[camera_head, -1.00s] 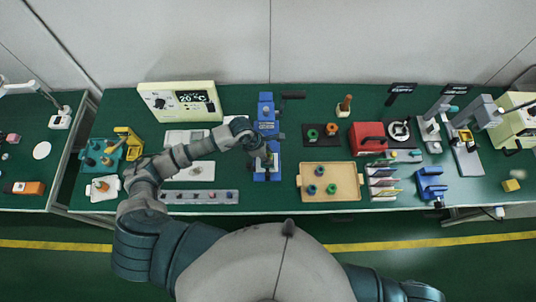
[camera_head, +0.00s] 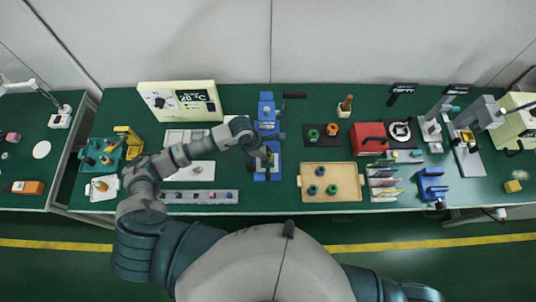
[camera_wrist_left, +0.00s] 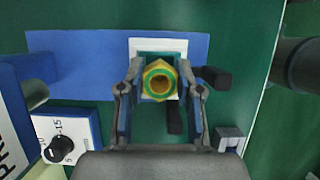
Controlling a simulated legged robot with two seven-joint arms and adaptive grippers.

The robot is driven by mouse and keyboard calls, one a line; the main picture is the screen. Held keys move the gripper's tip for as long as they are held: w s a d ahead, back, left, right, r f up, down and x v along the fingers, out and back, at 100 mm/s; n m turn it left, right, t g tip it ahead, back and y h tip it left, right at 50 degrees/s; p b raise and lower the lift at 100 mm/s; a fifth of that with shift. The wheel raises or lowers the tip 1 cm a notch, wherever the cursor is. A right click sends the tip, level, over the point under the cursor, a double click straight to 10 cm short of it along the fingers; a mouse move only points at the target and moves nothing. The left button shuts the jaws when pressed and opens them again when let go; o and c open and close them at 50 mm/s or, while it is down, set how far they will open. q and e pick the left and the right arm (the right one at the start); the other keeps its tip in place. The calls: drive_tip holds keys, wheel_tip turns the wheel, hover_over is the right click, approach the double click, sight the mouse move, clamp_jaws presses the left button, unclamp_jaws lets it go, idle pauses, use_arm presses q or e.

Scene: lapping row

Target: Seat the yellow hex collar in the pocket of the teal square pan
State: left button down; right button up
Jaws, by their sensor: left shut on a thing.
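The yellow hex collar (camera_wrist_left: 159,80), with a green ring on its top face and an open bore, is between the fingers of my left gripper (camera_wrist_left: 160,90) in the left wrist view. The fingers are shut on it from both sides. The teal square pan (camera_wrist_left: 146,54) shows behind the collar, inside a white square on the blue base (camera_wrist_left: 90,58). The collar overlaps the pan; its height above the pocket cannot be told. In the head view my left gripper (camera_head: 268,160) is over the blue device, and the collar is hidden. My right gripper is out of view.
The blue press (camera_head: 267,112) stands just behind my left gripper. A tan tray (camera_head: 345,190) with several coloured collars is to the right, with a dark mat (camera_head: 320,143) behind it. A grey strip (camera_head: 180,197) lies to the front left.

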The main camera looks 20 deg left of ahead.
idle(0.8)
use_arm(q)
drive_tip(key=shift+f+b, duration=0.9)
drive_tip(key=c, duration=0.7)
unclamp_jaws()
drive_tip(key=v, duration=1.2)
drive_tip(key=shift+a+f, duration=0.1)
drive_tip(key=shift+f, duration=0.05)
